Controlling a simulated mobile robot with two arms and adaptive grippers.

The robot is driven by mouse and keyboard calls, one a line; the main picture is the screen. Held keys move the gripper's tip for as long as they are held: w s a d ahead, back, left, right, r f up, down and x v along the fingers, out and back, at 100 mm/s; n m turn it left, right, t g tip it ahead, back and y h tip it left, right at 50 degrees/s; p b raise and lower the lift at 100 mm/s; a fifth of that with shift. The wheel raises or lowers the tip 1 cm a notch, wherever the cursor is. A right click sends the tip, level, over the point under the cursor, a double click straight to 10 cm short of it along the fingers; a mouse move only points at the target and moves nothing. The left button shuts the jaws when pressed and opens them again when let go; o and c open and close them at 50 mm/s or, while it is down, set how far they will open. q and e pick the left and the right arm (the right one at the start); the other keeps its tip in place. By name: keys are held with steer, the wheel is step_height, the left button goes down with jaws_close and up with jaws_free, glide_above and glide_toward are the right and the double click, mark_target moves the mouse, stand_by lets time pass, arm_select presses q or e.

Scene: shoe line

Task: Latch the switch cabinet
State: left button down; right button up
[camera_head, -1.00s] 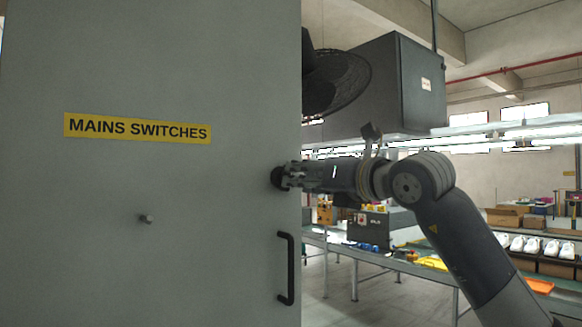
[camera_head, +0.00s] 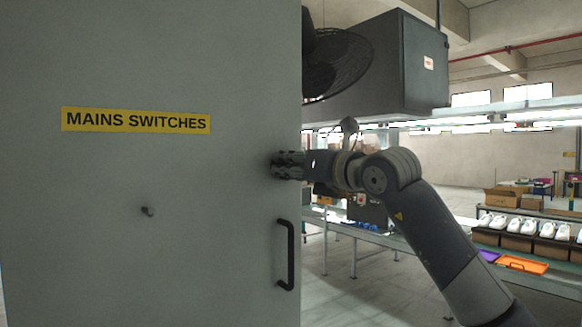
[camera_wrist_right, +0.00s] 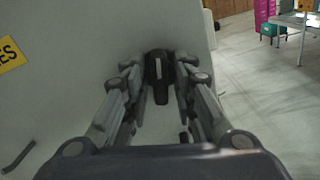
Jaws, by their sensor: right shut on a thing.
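The grey switch cabinet (camera_head: 180,265) fills the left of the head view, its front carrying a yellow "MAINS SWITCHES" label (camera_head: 135,120). My right gripper (camera_head: 278,165) is at the right edge of this front, above the black bar handle (camera_head: 286,255). In the right wrist view its fingers (camera_wrist_right: 158,95) are closed around a black latch knob (camera_wrist_right: 158,72) with a pale mark, which stands on the grey front. In the head view the fingers hide the knob. I cannot tell if the latch is engaged. My left gripper is not in view.
A dark fan (camera_head: 335,65) and a dark box (camera_head: 425,65) are up behind my right arm. A conveyor line (camera_head: 350,232) and a rack with white shoes (camera_head: 530,226) stand further right. Open floor lies between.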

steer(key=shift+r+n+b, duration=0.1)
steer(key=shift+n+b, duration=0.6)
steer(key=shift+n, duration=0.8)
steer(key=o, duration=0.8)
steer(key=shift+s+d, duration=0.1)
steer(key=shift+s, duration=0.05)
steer(key=v, duration=1.1)
steer(key=shift+s+d, duration=0.25)
steer(key=shift+s, duration=0.05)
steer(key=shift+a, duration=0.1)
